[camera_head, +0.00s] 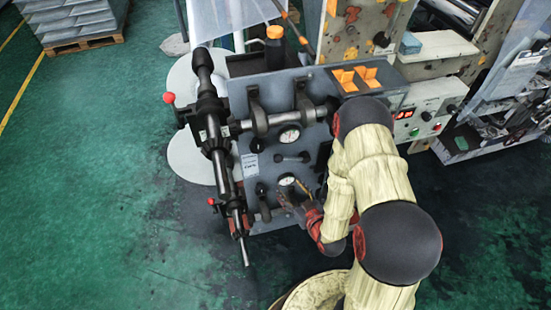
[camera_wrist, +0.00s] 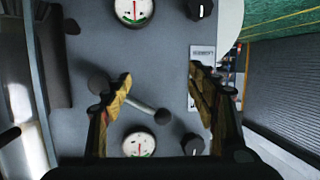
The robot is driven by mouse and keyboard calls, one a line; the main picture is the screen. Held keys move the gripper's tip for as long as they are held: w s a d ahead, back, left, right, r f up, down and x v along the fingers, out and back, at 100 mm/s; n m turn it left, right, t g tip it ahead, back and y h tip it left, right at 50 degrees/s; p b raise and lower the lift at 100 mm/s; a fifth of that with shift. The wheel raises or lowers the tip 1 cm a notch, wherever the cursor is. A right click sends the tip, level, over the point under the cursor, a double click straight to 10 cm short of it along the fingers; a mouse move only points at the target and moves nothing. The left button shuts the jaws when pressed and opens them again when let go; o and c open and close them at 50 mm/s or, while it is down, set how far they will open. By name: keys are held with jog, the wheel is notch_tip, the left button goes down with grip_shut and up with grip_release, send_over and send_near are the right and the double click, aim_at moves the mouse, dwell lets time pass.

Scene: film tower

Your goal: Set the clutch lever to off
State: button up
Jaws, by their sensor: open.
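A short lever, which I take to be the clutch lever, has a pale bar (camera_wrist: 140,102) with a dark round knob at each end. In the wrist view it slants down to the right between the two fingers. In the head view the lever (camera_head: 292,158) sits between two gauges on the grey panel. My gripper (camera_wrist: 160,82) is open and empty, its fingers on either side of the bar; the left fingertip partly overlaps the lever's left end. Contact cannot be told. In the head view my gripper (camera_head: 297,194) is low in front of the panel, partly hidden by my arm.
Gauges (camera_wrist: 133,10) (camera_wrist: 137,146), dark knobs (camera_wrist: 200,8) and a label (camera_wrist: 203,75) surround the lever on the panel (camera_wrist: 90,50). A long black shaft assembly (camera_head: 217,150) with red knobs stands left of it.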

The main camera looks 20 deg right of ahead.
aim_at(281, 157)
notch_tip(281, 157, up, 8)
jog(key=w+t, duration=0.2)
jog(key=t, duration=0.1)
jog(key=shift+y, duration=0.3)
jog(key=w, duration=0.5)
jog(key=w+a+b, duration=0.1)
jog(key=w, duration=0.1)
jog(key=shift+w, duration=0.15)
jog(key=shift+c, duration=1.2)
jog(key=shift+a, duration=0.1)
jog(key=c, duration=0.9)
grip_shut()
